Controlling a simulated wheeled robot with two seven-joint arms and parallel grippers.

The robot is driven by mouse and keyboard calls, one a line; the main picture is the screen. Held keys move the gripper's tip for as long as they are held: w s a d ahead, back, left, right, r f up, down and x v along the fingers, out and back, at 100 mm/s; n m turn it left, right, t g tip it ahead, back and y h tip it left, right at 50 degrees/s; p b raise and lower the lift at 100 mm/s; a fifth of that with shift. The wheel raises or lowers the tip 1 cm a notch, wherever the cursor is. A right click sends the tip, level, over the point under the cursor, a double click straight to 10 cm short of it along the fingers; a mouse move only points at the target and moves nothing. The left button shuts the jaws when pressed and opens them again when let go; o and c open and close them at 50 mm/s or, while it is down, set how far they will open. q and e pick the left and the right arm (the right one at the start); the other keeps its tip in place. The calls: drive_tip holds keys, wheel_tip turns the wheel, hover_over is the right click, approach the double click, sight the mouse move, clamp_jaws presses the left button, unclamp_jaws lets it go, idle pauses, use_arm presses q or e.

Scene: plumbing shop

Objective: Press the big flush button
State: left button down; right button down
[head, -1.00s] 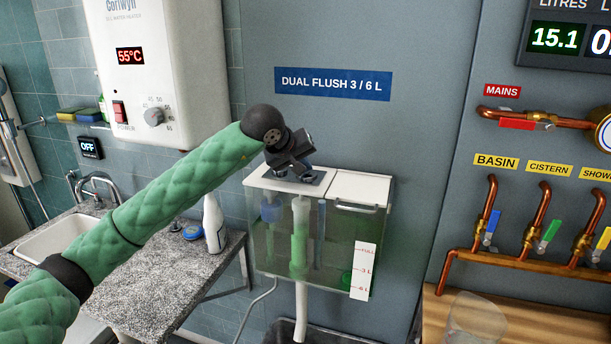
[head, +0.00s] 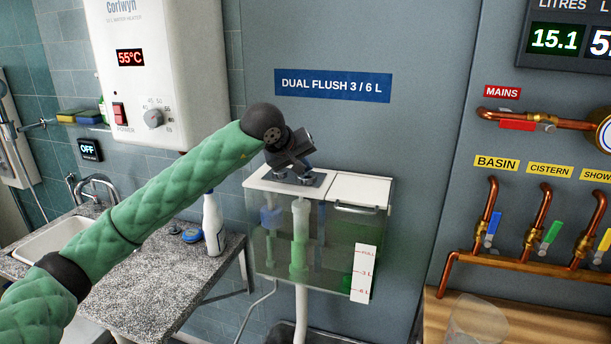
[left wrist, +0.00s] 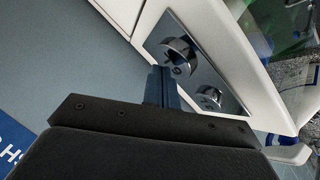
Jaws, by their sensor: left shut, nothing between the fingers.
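The big flush button is the larger chrome button (left wrist: 179,55) in the left wrist view. It sits in a shiny plate (left wrist: 200,75) on the white cistern lid, beside a smaller chrome button (left wrist: 208,97). In the head view the plate lies on top of the clear-walled cistern (head: 335,255), and my gripper mostly hides the buttons. My left gripper (head: 297,170) is shut and empty, pointing down over the plate. In the left wrist view its fingers (left wrist: 162,82) are close beside the larger button; I cannot tell if they touch it. My right gripper is not in view.
A blue "DUAL FLUSH 3 / 6 L" sign (head: 333,85) is on the wall above the cistern. A water heater (head: 160,70), a worktop (head: 150,285) and a white bottle (head: 213,225) are at left. Copper pipes with valves (head: 540,240) are at right.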

sight(304, 176)
use_arm(q)
drive_tip(key=shift+r, duration=0.3)
drive_tip(key=shift+r, duration=2.9)
